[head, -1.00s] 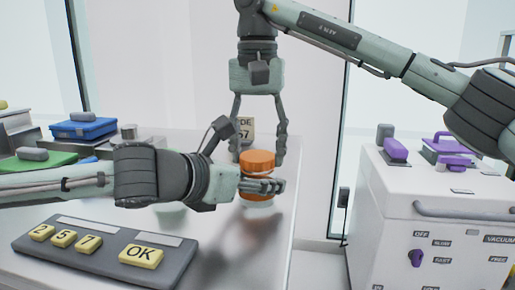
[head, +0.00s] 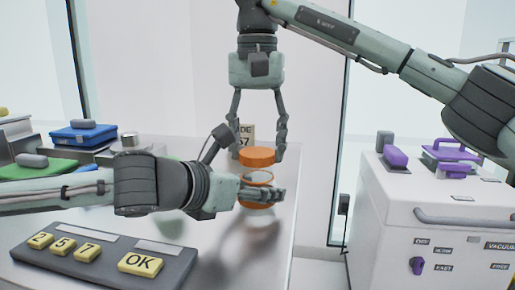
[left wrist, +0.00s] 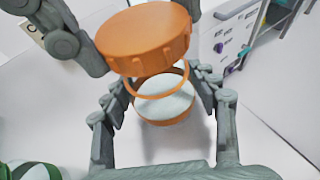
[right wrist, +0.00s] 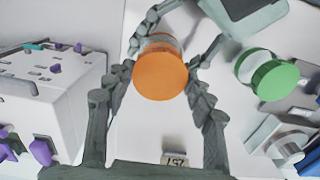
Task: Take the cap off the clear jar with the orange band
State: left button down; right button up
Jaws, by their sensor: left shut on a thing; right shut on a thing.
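The clear jar (head: 257,178) with the orange band stands upright on the table, its rim open. My left gripper (head: 264,192) is shut around the jar's side. In the left wrist view the jar (left wrist: 165,108) holds something white, between the left fingers. The orange cap (head: 258,155) is off the jar, a small gap above its rim. My right gripper (head: 259,150) points down and is shut on the cap's sides. The cap also shows large in the left wrist view (left wrist: 145,40) and between the right fingers in the right wrist view (right wrist: 160,76).
A keypad (head: 190,262) with yellow keys lies at the table's front. A code sign (head: 247,130) stands behind the jar. A green-lidded jar (right wrist: 274,80) stands nearby. A white vacuum machine (head: 395,215) with purple parts is at the right. Blue and green boxes are at the left.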

aim_at(257, 152)
jog(key=shift+r, duration=2)
pick_arm(q)
jog(key=shift+c, duration=2)
grip_release()
jog(key=shift+a, duration=0.1)
